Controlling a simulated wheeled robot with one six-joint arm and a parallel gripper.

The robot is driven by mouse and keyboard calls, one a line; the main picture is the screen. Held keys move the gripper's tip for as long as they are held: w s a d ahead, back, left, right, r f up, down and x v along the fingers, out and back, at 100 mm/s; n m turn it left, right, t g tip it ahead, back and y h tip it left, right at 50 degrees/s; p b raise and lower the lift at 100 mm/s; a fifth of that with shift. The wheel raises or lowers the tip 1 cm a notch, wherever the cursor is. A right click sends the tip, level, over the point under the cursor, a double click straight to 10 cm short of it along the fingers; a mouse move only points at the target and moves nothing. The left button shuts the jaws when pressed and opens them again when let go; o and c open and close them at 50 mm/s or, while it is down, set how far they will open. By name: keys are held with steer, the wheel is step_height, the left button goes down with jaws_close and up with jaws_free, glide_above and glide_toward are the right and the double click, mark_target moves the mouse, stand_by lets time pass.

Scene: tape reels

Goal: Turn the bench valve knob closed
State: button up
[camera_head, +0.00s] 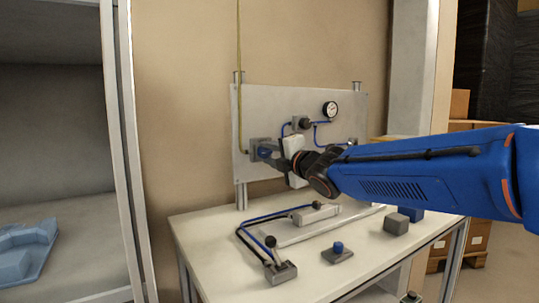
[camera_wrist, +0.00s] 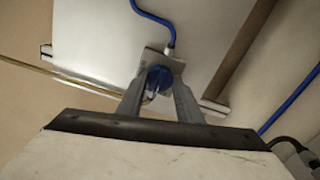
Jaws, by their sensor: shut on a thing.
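The blue valve knob (camera_head: 265,152) sits on a grey block at the left of the upright panel (camera_head: 262,105), above the bench (camera_head: 200,232). In the wrist view the knob (camera_wrist: 158,78) lies between my two fingers, in front of its grey mounting plate (camera_wrist: 168,60). My gripper (camera_head: 274,155) reaches in from the right and is shut on the knob; the wrist view shows its fingers (camera_wrist: 160,90) on both sides of it. The knob's exact turn angle cannot be told.
A round gauge (camera_head: 330,109) and blue tubing are on the panel. A yellow line (camera_head: 239,60) runs up the wall from near the knob. The bench top holds a piped fixture (camera_head: 282,271), a blue button on a plate (camera_head: 338,250) and grey blocks (camera_head: 397,223). Shelving stands at left.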

steer(key=shift+f, duration=0.1)
steer(key=o, duration=1)
steer(key=shift+o, duration=0.2)
steer(key=shift+s, duration=0.1)
steer(key=v, duration=1.7)
steer(key=shift+s+d, duration=0.15)
steer(key=shift+d, duration=0.05)
